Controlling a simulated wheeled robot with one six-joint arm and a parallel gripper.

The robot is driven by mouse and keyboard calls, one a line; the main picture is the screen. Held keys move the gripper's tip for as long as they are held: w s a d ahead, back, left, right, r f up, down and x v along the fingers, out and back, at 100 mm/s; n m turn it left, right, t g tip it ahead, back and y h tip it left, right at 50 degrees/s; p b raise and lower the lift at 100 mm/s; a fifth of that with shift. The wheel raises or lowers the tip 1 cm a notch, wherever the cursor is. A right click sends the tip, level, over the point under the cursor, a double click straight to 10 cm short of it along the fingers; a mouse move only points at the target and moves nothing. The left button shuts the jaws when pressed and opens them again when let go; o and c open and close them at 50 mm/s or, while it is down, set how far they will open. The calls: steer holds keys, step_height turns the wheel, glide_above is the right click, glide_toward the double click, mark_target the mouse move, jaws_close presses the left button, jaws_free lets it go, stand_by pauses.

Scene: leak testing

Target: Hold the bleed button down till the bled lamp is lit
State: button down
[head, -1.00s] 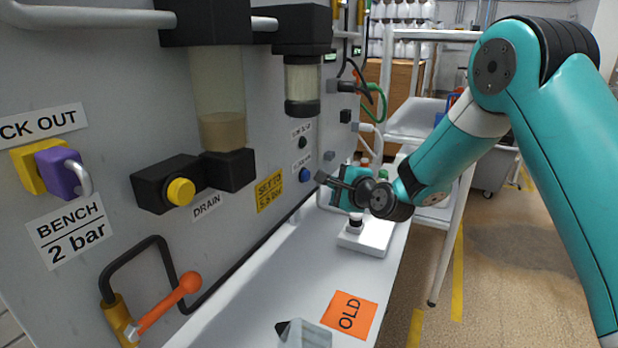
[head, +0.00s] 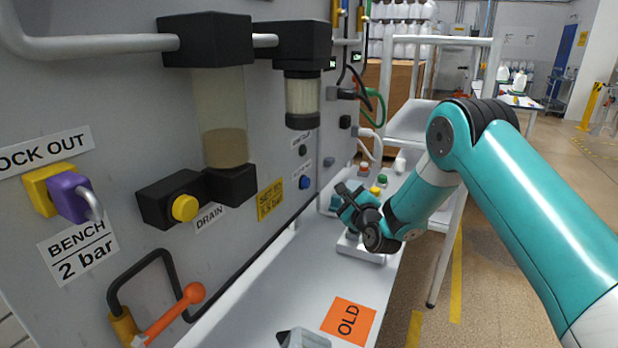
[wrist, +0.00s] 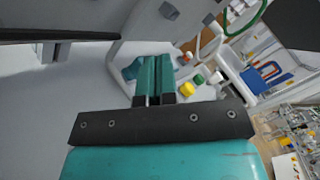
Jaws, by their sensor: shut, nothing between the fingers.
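My gripper (head: 340,199) is shut and empty, low over the far part of the white bench ledge, close to the panel. Its two teal fingers lie together in the wrist view (wrist: 156,78). A blue round button (head: 305,182) and a dark round knob (head: 303,150) sit on the grey panel, with labels too small to read. I cannot tell which control is the bleed button. No lit lamp can be made out. A white block (head: 374,257) lies under my gripper, and its top is mostly hidden by the gripper.
Red, yellow and green caps (head: 382,180) stand beyond my gripper. The drain unit with its yellow knob (head: 185,208), an orange-handled lever (head: 190,293) and a purple padlock (head: 72,195) are nearer. An orange OLD card (head: 348,318) lies on the ledge; the ledge's middle is clear.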

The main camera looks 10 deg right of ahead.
mark_target(306, 183)
steer(key=w+a, duration=0.4)
steer(key=a, duration=0.2)
stand_by(0.3)
steer(key=shift+r, duration=0.1)
steer(key=shift+w+a+b, duration=0.2)
steer(key=shift+b, duration=0.7)
stand_by(1.2)
steer(key=shift+w+a, duration=0.1)
steer(key=shift+w+a+b, duration=0.3)
steer(key=shift+a+b, duration=0.15)
steer(key=shift+b, duration=0.4)
stand_by(4.0)
